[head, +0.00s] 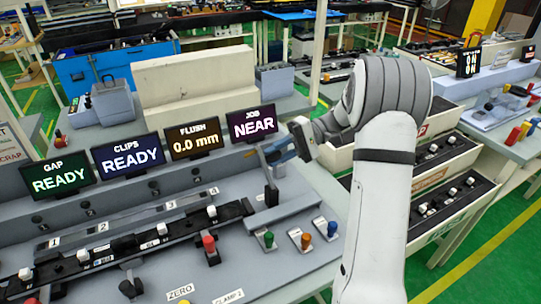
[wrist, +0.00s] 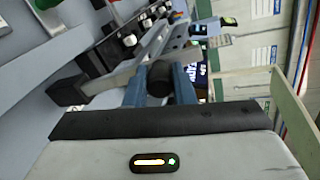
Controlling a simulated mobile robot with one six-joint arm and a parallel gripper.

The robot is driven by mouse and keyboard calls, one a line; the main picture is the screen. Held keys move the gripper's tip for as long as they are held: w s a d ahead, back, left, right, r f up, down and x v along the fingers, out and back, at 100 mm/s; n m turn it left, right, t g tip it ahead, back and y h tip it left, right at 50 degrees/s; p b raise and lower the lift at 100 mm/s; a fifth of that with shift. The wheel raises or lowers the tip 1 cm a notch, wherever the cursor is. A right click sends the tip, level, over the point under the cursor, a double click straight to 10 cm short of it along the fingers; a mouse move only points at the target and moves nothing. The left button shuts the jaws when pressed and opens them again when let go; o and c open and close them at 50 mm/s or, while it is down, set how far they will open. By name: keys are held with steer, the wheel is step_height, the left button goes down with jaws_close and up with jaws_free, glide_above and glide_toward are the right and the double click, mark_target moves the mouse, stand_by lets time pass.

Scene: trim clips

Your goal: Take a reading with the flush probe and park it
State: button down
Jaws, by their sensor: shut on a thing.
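My gripper (head: 275,153) is above the right end of the bench fixture, just below the JOB display. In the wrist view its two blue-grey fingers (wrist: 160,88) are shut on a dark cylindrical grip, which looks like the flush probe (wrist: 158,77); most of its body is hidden. The FLUSH display (head: 194,140) reads 0.0 mm, and the JOB display (head: 252,122) reads NEAR. A dark trim strip (head: 130,245) with white clips lies along the fixture, beside the numbers 1 to 4. A small black post (head: 271,194) stands below my gripper.
The GAP display (head: 59,175) and CLIPS display (head: 128,155) both read READY. Green (head: 268,239), orange (head: 305,241) and blue (head: 332,229) knobs stand at the front right. A red knob (head: 209,244) stands by the strip. Parts bins (head: 440,200) are to the right.

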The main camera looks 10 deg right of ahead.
stand_by(0.4)
steer(key=c, duration=1.2)
jaws_free()
steer(key=b+v, duration=0.1)
steer(key=v, duration=0.7)
steer(key=shift+f, duration=0.15)
